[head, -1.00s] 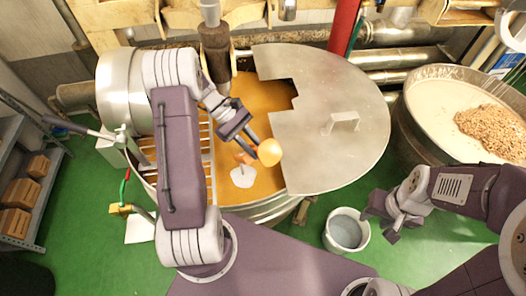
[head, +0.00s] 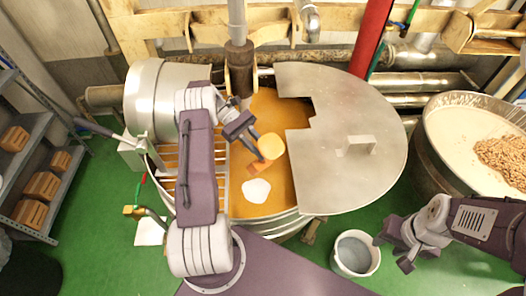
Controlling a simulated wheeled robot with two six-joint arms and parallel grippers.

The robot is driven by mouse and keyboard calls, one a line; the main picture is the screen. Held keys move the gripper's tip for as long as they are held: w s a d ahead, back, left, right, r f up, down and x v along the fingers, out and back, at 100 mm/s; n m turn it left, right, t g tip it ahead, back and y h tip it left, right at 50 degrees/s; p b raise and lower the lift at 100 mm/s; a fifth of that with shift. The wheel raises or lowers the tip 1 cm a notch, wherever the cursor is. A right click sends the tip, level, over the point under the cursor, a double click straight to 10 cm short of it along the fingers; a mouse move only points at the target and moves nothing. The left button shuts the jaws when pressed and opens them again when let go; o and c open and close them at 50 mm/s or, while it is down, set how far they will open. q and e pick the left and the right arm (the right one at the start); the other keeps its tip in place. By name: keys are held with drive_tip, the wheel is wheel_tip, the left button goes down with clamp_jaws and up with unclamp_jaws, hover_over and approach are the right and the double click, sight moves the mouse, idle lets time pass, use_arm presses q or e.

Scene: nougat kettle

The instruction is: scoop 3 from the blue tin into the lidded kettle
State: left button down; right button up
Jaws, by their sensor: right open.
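The kettle (head: 301,222) stands in the middle of the head view, full of an orange-brown mass. Its flat metal lid (head: 335,105) covers the right part and leaves the left part open. My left gripper (head: 262,150) is over this opening and appears shut on a yellow scoop (head: 270,142), whose handle is mostly hidden. A white patch (head: 256,190) lies on the mass just below the scoop, near the front wall. A small orange-red patch beside the fingers is unclear. My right gripper (head: 394,250) is open and empty beside the bucket. I cannot make out a blue tin.
A light bucket (head: 355,254) with grey contents stands on the green floor, right of the kettle's front. A large bowl (head: 432,150) with pale mass and nuts is at the right. A stirrer shaft (head: 239,70) enters the kettle. A grate (head: 178,158) covers its left side.

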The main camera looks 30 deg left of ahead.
sight(260, 139)
use_arm(q)
wheel_tip(260, 139, up, 3)
drive_tip(key=y+p, duration=0.1)
drive_tip(key=p, duration=0.1)
drive_tip(key=t+y+p, duration=0.1)
drive_tip(key=y+p, duration=0.1)
drive_tip(key=shift+w+f+m+p, duration=0.1)
drive_tip(key=shift+f+m+p, duration=0.1)
drive_tip(key=shift+m+p, duration=0.1)
drive_tip(key=shift+r+t+y, duration=0.1)
drive_tip(key=shift+t+y, duration=0.3)
drive_tip(key=shift+y, duration=0.4)
drive_tip(key=shift+r+t+y, duration=0.15)
drive_tip(key=shift+t+y, duration=0.15)
drive_tip(key=shift+y, duration=0.5)
drive_tip(key=y, duration=0.1)
drive_tip(key=r+t+y, duration=0.1)
drive_tip(key=shift+s+d+m+y+b, duration=0.2)
drive_tip(key=shift+m+y+b, duration=0.1)
drive_tip(key=shift+m+y, duration=0.1)
drive_tip(key=shift+r+t+y, duration=0.3)
drive_tip(key=shift+t+y, duration=0.3)
drive_tip(key=shift+y, duration=0.1)
drive_tip(key=shift+r+y, duration=0.2)
drive_tip(key=shift+y, duration=0.3)
drive_tip(key=shift+t, duration=0.3)
drive_tip(key=shift+w+a, duration=0.1)
drive_tip(key=shift+a, duration=0.1)
drive_tip(key=shift+a+f, duration=0.1)
